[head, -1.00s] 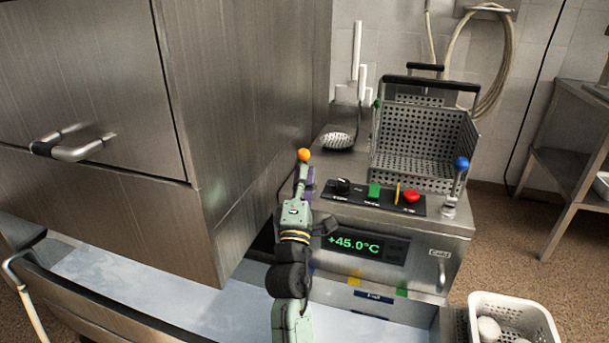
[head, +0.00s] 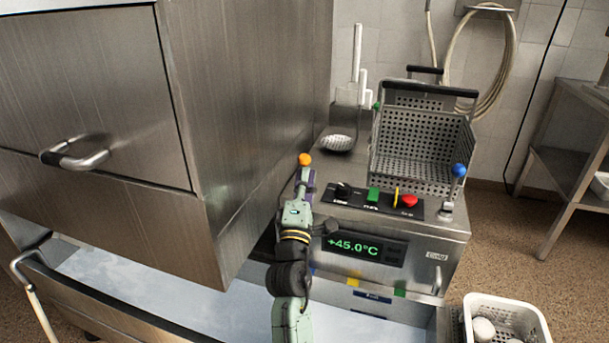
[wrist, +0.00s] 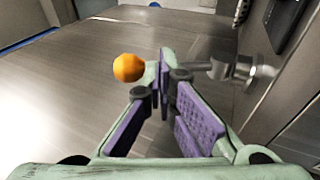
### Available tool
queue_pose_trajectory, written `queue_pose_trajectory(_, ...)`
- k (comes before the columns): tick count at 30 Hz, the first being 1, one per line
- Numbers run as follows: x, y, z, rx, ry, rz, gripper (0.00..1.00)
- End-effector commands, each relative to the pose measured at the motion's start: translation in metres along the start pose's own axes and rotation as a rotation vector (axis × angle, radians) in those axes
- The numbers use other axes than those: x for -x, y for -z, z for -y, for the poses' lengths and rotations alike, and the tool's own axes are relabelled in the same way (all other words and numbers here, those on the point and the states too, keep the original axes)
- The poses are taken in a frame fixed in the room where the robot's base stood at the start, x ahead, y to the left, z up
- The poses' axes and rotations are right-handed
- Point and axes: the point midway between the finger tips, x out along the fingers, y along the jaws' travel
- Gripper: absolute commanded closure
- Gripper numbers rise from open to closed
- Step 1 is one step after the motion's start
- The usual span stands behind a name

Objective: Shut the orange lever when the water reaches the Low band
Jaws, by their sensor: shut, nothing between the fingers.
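The orange lever's round knob (head: 305,159) stands at the left edge of the steel unit's top. It also shows in the wrist view as an orange ball (wrist: 129,67), just left of my fingertips. A metal fitting (wrist: 240,70) shows right of the fingertips. My gripper (wrist: 166,72), with purple pads, is shut and empty beside the knob; whether it touches the lever I cannot tell. In the head view my gripper (head: 306,183) is just below the knob. Water (head: 190,295) lies in the basin below. Blue, yellow and green marks (head: 354,283) sit on the unit's lower front, partly behind my arm.
The display (head: 355,247) reads +45.0°C. A blue-knobbed lever (head: 460,170) stands at the unit's right corner. A control panel (head: 430,209) with a red button and a perforated basket (head: 425,145) are on top. A large steel cabinet (head: 260,110) closes off the left.

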Motion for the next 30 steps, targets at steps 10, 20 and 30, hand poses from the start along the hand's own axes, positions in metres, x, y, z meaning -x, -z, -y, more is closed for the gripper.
queue_pose_trajectory(10, -0.005, -0.001, -0.005, -0.008, 0.046, 0.001, 1.00)
queue_pose_trajectory(20, -0.013, -0.002, -0.009, -0.009, 0.055, 0.000, 1.00)
queue_pose_trajectory(30, -0.028, -0.005, -0.010, -0.009, 0.055, 0.001, 1.00)
